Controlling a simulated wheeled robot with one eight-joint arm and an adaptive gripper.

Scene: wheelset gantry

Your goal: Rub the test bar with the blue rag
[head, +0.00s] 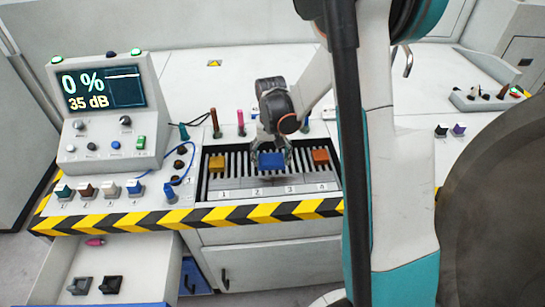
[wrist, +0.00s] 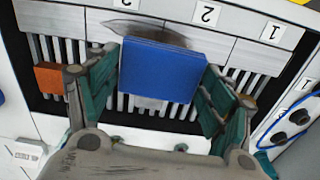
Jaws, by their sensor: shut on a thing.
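The blue rag (head: 271,161) looks like a flat, square blue pad over the slatted grate, near the labels 2 and 3. In the wrist view the rag (wrist: 160,70) sits between the green fingers of my gripper (wrist: 158,95), which is shut on it. My gripper (head: 272,145) reaches down from above in the head view. I cannot tell whether the rag touches the grate. A light grey numbered strip (head: 235,191) runs along the grate's front edge; I cannot tell for sure that it is the test bar. A dark curved mark shows beside the rag in the wrist view.
On the grate, a yellow block (head: 217,163) lies left of the rag and an orange block (head: 320,157) right. A console screen (head: 103,88) reads 0 % and 35 dB. Upright coloured handles stand behind the grate. An open drawer (head: 110,270) juts out at front left.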

